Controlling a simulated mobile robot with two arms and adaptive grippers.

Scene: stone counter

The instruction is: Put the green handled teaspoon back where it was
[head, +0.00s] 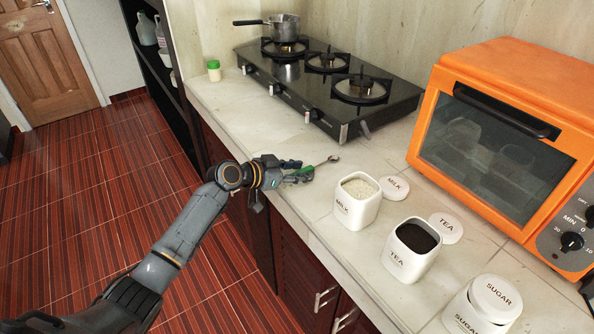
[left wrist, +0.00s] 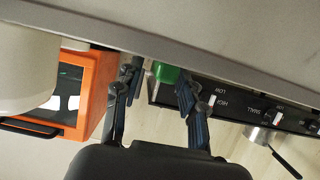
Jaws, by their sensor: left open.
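The green handled teaspoon (head: 333,159) is at the counter's front edge area, left of the milk canister, its metal bowl pointing away from my left gripper (head: 300,170). Its green handle (left wrist: 165,72) shows between the two spread fingers of my left gripper (left wrist: 160,80) in the left wrist view. The fingers are open around the handle end; whether they touch it I cannot tell. The milk canister (head: 351,211) and tea canister (head: 405,264) stand open, filled with white and dark contents. The sugar canister (head: 464,316) has its lid (head: 495,297) on top. My right gripper is not in view.
The milk lid (head: 394,188) and tea lid (head: 446,228) lie on the stone counter (head: 235,105). An orange oven (head: 500,130) stands at right.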

